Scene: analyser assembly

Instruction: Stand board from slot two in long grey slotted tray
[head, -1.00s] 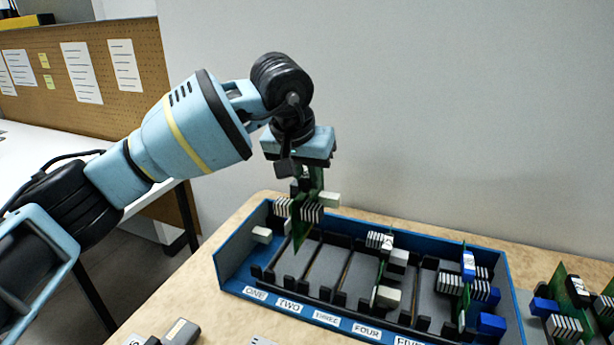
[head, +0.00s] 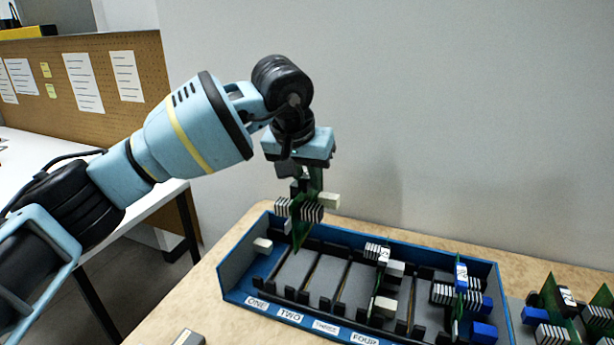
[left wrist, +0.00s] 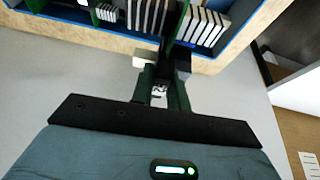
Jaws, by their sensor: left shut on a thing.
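My left gripper (head: 305,182) is shut on a green board (head: 299,228) with striped pale blocks and a white connector. It holds the board upright over the left part of a blue rack (head: 237,268). The labels ONE, TWO, THREE and FOUR show on the rack's front. The board's lower edge appears around the back of the left slots; whether it is clear of them is hard to tell. In the left wrist view the gripper (left wrist: 160,92) and pale blocks (left wrist: 206,27) show. A grey surface (head: 518,312), possibly the slotted tray, shows under boards at the right. My right gripper is out of view.
Two boards stand in the rack, one near the middle (head: 378,284) and one farther right (head: 459,296). More boards (head: 551,304) stand right of the rack. A grey block (head: 188,338) lies at the front edge. A wall (head: 450,120) rises behind the table.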

